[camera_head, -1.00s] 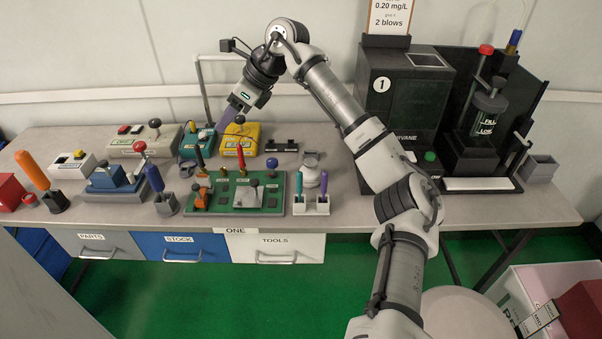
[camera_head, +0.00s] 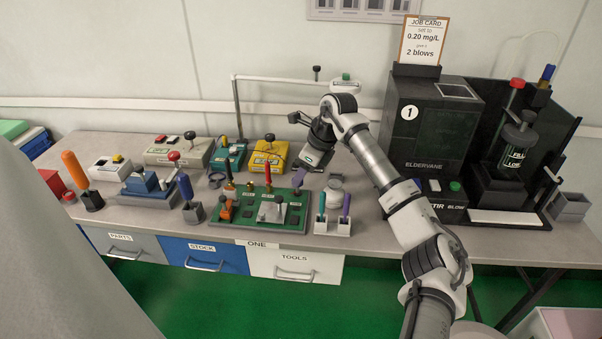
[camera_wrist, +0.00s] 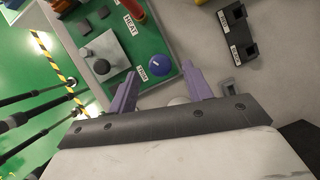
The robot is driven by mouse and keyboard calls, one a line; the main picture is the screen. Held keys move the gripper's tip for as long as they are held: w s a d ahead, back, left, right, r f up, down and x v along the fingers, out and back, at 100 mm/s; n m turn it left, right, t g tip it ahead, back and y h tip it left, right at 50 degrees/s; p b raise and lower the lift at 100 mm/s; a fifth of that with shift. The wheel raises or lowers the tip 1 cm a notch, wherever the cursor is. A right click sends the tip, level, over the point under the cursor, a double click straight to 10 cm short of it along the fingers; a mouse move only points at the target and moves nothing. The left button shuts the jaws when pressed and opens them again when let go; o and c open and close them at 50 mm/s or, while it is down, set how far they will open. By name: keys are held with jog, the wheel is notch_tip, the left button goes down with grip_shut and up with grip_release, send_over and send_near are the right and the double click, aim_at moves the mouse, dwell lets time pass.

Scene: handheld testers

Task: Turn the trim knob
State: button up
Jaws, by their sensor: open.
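The trim knob is a round blue knob with a pale pointer mark (camera_wrist: 158,64), beside a TRIM label (camera_wrist: 142,72) on the corner of a green board. In the wrist view my gripper (camera_wrist: 159,71) is open, its purple fingers apart on either side of the knob in the picture. I cannot tell how far above the knob they are, and no contact is clear. In the head view my gripper (camera_head: 299,174) is over the back right part of the green board (camera_head: 240,223), and the knob is small there and hard to make out.
On the board are a grey block with a knob (camera_wrist: 103,52) and a red-handled lever (camera_head: 267,175). A white holder with teal and purple pens (camera_head: 333,228) stands right of the board. A yellow box (camera_head: 268,155) is behind, and the dark Eldervane machine (camera_head: 432,120) is to the right.

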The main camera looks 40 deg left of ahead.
jog(key=shift+x, duration=0.95)
jog(key=c, duration=1)
jog(key=shift+o, duration=0.2)
jog(key=shift+f+m, duration=0.1)
jog(key=shift+m, duration=0.2)
